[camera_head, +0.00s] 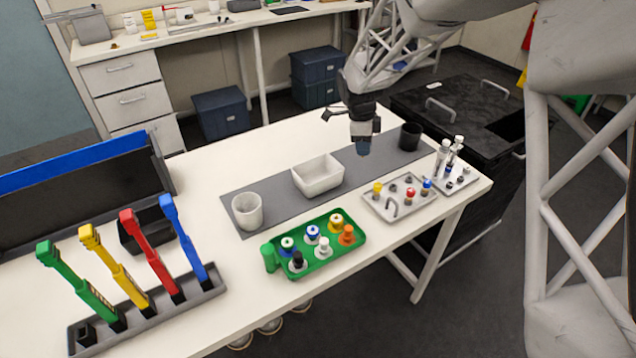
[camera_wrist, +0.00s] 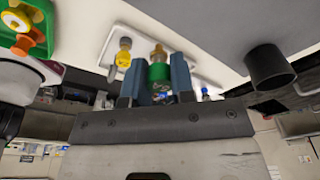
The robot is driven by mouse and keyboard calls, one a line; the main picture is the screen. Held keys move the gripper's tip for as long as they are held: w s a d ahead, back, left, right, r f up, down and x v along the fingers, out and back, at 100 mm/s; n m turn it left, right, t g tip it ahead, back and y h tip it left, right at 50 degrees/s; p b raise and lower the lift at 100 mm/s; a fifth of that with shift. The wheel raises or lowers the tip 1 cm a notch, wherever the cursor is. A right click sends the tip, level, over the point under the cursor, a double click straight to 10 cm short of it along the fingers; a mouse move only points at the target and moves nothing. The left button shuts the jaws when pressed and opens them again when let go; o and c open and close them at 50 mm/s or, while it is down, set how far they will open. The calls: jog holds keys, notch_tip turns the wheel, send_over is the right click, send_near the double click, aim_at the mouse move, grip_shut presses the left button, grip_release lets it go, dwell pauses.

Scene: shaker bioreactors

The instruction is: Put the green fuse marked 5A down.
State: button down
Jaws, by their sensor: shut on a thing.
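My gripper (camera_head: 363,146) hangs over the grey mat, between the white box and the black cup, its blue fingertips above the surface. In the wrist view my gripper (camera_wrist: 157,68) is shut on a green fuse (camera_wrist: 160,73) with a brass-coloured end, held between the two blue fingers. The 5A marking cannot be read. The held fuse cannot be made out in the head view. A grey tray (camera_head: 376,205) to the right of the gripper holds yellow, red and blue-topped parts; a yellow part (camera_wrist: 124,52) also shows in the wrist view.
The grey mat (camera_head: 285,190) carries a white box (camera_head: 318,176), a white cup (camera_head: 247,211) and a black cup (camera_head: 410,137). A green tray (camera_head: 330,262) with several coloured-top parts stands in front. A rack of coloured handles (camera_head: 150,322) is at left. Bare mat lies below the gripper.

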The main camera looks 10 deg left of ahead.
notch_tip(320, 180, up, 2)
send_over(321, 169)
jog(key=s, duration=0.5)
jog(key=shift+d+r, duration=0.1)
jog(key=shift+d, duration=0.35)
jog(key=shift+f, duration=3.15)
jog(key=shift+f, duration=1.85)
jog(key=shift+f, duration=0.15)
jog(key=c, duration=1)
grip_release()
jog(key=shift+o, duration=0.2)
